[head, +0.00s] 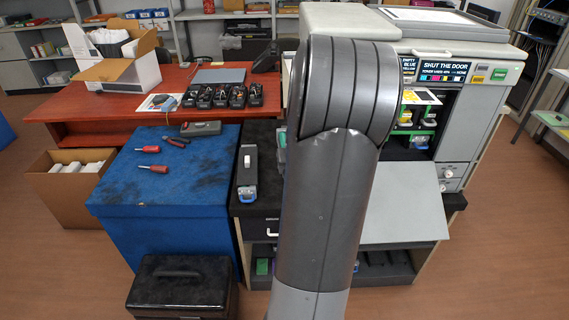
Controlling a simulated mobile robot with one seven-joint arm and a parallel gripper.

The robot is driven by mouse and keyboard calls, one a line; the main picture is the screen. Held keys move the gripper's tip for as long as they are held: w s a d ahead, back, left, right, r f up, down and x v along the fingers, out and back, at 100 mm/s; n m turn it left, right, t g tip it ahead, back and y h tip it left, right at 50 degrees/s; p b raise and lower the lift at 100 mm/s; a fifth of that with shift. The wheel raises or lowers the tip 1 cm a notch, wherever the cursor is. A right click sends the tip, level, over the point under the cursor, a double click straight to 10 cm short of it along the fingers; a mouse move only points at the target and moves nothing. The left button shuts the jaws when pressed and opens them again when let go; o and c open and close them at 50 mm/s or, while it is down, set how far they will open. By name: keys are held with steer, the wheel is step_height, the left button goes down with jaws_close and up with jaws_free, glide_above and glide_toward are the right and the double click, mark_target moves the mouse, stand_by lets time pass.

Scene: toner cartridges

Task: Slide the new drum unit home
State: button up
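A long dark grey unit (247,175) with a white spot and a blue end lies on the dark cabinet top, left of my arm; it may be the drum unit, but I cannot tell for sure. The large copier (478,110) stands at the right with its light front door (405,212) folded down. Its open bay (398,153) shows green and yellow-marked parts inside. My own arm rises through the middle and covers the left part of the copier and bay. My gripper is not visible.
A blue-covered table (165,195) holds screwdrivers, pliers and a grey box. Behind it, a red desk (100,118) carries several black cartridges (222,95) and an open carton (120,62). A black case (182,285) stands in front. Labels on the copier read "SHUT THE DOOR".

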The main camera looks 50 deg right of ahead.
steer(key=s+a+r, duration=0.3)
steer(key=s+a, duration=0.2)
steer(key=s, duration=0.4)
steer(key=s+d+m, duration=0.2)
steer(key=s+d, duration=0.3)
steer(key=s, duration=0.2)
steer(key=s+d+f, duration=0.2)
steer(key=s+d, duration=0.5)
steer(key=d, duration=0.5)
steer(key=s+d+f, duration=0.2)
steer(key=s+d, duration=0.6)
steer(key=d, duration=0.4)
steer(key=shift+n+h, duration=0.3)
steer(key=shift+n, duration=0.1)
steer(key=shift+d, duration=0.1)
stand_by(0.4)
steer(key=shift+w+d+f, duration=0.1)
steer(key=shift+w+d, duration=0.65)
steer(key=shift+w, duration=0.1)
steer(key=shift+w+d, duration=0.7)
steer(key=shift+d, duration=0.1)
